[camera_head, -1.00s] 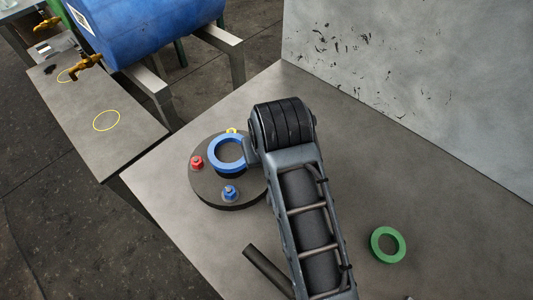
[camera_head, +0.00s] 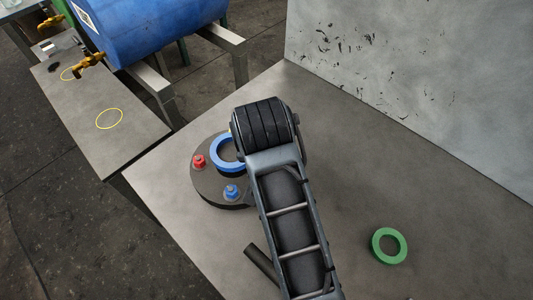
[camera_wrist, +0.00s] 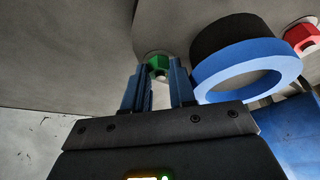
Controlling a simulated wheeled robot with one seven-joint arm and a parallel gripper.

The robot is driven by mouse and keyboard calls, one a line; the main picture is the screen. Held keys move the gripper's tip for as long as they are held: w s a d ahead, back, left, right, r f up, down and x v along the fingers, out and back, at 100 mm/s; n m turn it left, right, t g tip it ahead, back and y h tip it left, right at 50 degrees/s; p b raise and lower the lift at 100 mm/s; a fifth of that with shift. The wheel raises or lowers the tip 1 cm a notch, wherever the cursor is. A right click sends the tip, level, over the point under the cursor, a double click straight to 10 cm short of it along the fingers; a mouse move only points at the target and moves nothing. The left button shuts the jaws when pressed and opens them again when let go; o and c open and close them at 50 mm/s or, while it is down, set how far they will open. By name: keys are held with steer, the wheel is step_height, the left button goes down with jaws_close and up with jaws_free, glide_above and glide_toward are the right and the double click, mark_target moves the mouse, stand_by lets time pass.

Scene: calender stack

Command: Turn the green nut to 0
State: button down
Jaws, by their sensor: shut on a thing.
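The green nut (camera_wrist: 157,63) shows in the wrist view on a pale round base. My gripper (camera_wrist: 157,72) has its two blue fingers on either side of the nut and is shut on it. In the head view, my arm hides the green nut and the fingers. The dark round plate (camera_head: 211,191) on the table carries a red nut (camera_head: 198,161), a blue nut (camera_head: 231,192) and a blue ring (camera_head: 217,156). The red nut and blue ring also show right of the fingers in the wrist view. I cannot see a 0 mark.
A green ring (camera_head: 389,246) lies apart at the right of the grey table (camera_head: 420,190). A dark bar (camera_head: 260,263) lies near the front, beside my arm. A scuffed wall (camera_head: 430,80) stands behind. A blue barrel (camera_head: 140,30) rests on a stand at the back left.

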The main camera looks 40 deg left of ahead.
steer(key=c, duration=0.9)
jaws_free()
steer(key=shift+s+n, duration=0.1)
steer(key=shift+n, duration=0.2)
